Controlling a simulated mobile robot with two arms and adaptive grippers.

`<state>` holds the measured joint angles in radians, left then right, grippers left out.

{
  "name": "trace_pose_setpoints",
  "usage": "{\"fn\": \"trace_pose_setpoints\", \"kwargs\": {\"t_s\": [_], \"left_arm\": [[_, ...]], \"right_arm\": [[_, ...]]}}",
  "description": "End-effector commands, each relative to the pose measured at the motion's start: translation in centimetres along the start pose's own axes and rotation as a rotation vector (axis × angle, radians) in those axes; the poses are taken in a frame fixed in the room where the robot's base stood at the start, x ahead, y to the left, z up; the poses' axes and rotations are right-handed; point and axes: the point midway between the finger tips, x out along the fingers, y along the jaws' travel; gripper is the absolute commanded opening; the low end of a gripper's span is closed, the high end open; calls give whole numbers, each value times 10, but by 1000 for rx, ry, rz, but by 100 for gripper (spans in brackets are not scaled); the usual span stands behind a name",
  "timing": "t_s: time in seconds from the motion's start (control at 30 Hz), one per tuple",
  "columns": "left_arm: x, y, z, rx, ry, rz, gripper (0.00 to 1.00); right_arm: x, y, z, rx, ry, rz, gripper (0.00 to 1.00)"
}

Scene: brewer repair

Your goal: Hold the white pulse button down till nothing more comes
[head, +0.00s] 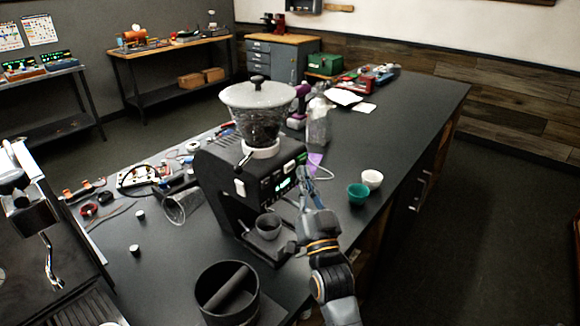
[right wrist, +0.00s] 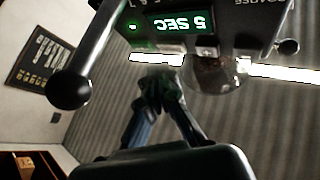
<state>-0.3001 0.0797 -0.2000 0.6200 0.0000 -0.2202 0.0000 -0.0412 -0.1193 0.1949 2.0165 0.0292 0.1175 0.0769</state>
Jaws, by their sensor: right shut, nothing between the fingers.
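The black grinder (head: 222,180) stands on the dark bench with a clear hopper on top. Its front panel has a lit green display, reading "5 SEC" in the right wrist view (right wrist: 184,23). Small pale buttons (right wrist: 172,49) sit under the display; I cannot tell which is the pulse button. A white rectangular piece (head: 239,189) shows left of the display in the head view. My right gripper (head: 304,174) is shut and empty, just in front of the panel's right part. Its fingertips (right wrist: 162,88) appear below the buttons; contact is not visible. My left gripper is out of view.
A small grey cup (head: 268,226) sits under the grinder's spout. A black knock bin (head: 227,292) stands in front. Green (head: 358,193) and white (head: 372,178) cups stand right of my gripper. A ball-ended lever (right wrist: 70,90) juts out near the panel. A clear tumbler (head: 184,207) lies left.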

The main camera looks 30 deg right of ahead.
Motion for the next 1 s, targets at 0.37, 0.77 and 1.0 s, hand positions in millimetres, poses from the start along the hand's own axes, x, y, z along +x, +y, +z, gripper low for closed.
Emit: {"fn": "trace_pose_setpoints", "kwargs": {"t_s": [0.37,0.77,1.0], "left_arm": [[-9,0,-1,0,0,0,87],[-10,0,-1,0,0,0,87],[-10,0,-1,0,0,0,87]], "right_arm": [[-26,19,-20,-2,-1,0,0],[-31,23,-23,0,1,0,0],[-31,22,-23,0,1,0,0]]}}
